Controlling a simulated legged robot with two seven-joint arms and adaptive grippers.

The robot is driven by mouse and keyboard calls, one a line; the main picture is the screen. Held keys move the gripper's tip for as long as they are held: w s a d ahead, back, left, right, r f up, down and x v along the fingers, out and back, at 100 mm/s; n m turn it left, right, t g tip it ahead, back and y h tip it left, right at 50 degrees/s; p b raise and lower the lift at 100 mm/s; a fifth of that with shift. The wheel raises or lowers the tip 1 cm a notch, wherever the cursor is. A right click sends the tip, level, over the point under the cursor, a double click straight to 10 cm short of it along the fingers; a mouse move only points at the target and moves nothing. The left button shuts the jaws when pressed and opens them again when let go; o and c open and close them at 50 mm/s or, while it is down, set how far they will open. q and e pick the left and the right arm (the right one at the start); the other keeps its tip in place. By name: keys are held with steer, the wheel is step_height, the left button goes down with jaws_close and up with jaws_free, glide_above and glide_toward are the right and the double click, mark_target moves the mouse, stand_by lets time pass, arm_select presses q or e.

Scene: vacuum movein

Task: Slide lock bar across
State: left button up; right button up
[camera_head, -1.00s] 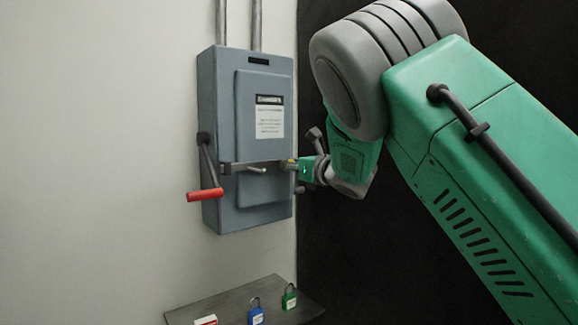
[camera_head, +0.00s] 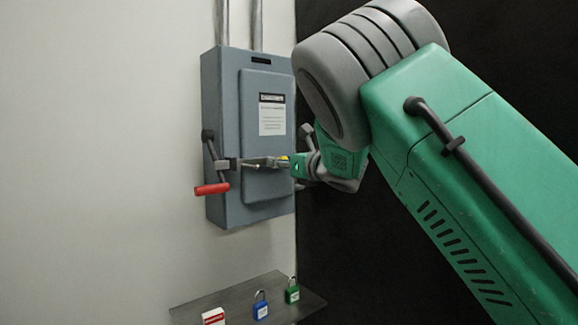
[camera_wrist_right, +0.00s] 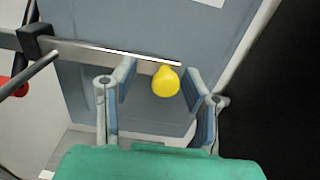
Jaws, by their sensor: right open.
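The metal lock bar (camera_head: 258,161) lies level across the front of the grey switch box (camera_head: 222,110). In the right wrist view the bar (camera_wrist_right: 120,54) runs in from the left and ends above a yellow knob (camera_wrist_right: 166,83). My right gripper (camera_head: 285,161) is at the bar's right end. In the wrist view its open fingers (camera_wrist_right: 168,88) stand on either side of the knob, with gaps showing. A peg (camera_head: 249,166) sticks out in front of the bar. My left gripper is out of view.
A red-gripped lever (camera_head: 212,189) hangs on the box's left side. Below, a dark shelf (camera_head: 200,303) holds a red-and-white item (camera_head: 213,316), a blue padlock (camera_head: 261,311) and a green padlock (camera_head: 293,295). Conduits rise above the box.

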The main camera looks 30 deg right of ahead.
steer(key=shift+s, duration=5.95)
steer(key=s+a+f+m+g+h+b, duration=0.15)
steer(key=f+m, duration=0.45)
steer(key=f, duration=0.8)
steer(key=s+a+f+m+g+b, duration=0.1)
steer(key=s+f+m+g+b, duration=0.15)
steer(key=f+m, duration=0.75)
steer(key=s+a+f+m+g+h+b, duration=0.1)
steer(key=s+a+f+m+g+b, duration=0.15)
steer(key=f, duration=1.55)
steer(key=s+a+f+m+g+b, duration=0.25)
steer(key=s+f+m+g, duration=0.4)
steer(key=s+f, duration=0.65)
arm_select(q)
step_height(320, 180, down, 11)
steer(key=b, duration=0.2)
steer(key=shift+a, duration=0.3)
arm_select(e)
steer(key=s+a+f+m+g, duration=0.2)
steer(key=s+a+f+m, duration=0.2)
steer(key=s, duration=0.5)
steer(key=s+a+f+m+g, duration=0.2)
steer(key=s+a+f+m, duration=0.3)
steer(key=s+f+m, duration=0.2)
step_height(320, 180, down, 2)
steer(key=shift+s+f+y, duration=0.2)
steer(key=shift+s+y, duration=0.25)
steer(key=shift+s, duration=0.6)
